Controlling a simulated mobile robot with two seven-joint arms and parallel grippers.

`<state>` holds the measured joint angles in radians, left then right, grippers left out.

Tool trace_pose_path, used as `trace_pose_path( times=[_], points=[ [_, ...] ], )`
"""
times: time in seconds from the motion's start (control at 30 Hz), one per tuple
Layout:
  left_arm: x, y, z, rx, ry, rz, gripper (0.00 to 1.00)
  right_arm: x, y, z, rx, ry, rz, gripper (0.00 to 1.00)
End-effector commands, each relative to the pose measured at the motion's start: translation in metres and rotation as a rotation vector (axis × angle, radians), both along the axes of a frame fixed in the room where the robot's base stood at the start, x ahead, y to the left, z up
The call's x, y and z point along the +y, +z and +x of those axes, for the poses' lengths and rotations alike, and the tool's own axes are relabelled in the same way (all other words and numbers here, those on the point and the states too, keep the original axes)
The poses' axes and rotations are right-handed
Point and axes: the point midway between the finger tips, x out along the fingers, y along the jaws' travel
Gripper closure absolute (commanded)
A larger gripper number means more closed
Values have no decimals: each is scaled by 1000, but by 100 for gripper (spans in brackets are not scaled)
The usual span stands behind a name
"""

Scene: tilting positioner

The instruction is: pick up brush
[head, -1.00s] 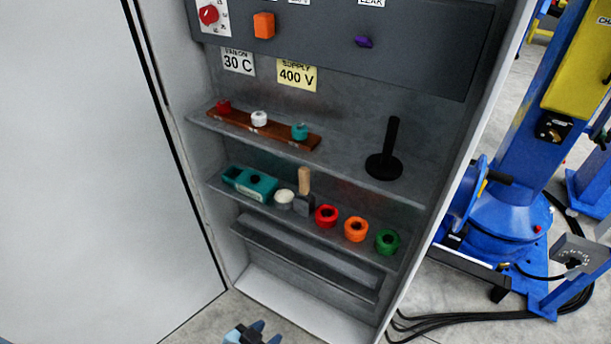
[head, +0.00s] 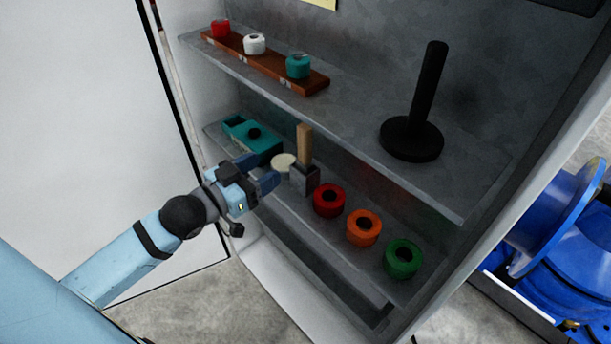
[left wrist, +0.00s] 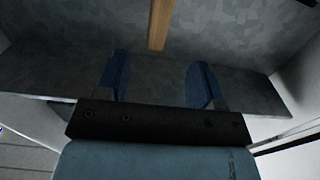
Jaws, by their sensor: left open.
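The brush (head: 305,150) stands upright on the lower shelf, with a pale wooden handle above a dark grey block. My left gripper (head: 260,172) is open and empty in front of the lower shelf, to the left of the brush and apart from it. In the left wrist view, the wooden handle of the brush (left wrist: 160,25) shows at the top, beyond and between the two open blue fingers of my left gripper (left wrist: 159,72). The lower part of the brush is not visible there. My right gripper is not in view.
On the lower shelf, a teal box (head: 256,145) and a cream round item (head: 283,164) lie left of the brush. Red (head: 328,201), orange (head: 363,228) and green (head: 403,258) rings lie right. The upper shelf (head: 350,125) overhangs, bearing a black post (head: 425,100) and a brown rack (head: 270,65).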

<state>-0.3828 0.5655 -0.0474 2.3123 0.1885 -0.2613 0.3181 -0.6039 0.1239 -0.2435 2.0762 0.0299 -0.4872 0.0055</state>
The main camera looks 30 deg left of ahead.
Motion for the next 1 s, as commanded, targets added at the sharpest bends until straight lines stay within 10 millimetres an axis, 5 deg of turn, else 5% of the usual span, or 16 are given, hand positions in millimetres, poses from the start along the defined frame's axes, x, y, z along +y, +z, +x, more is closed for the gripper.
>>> trace_pose_path(
  times=[0.5, 1.0],
  points=[
    [-23, 5, 70, -12, -4, -4, 38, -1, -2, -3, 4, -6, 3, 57],
    [-42, 6, 117, -12, -4, -3, 38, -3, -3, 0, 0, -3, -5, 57]
  ],
)
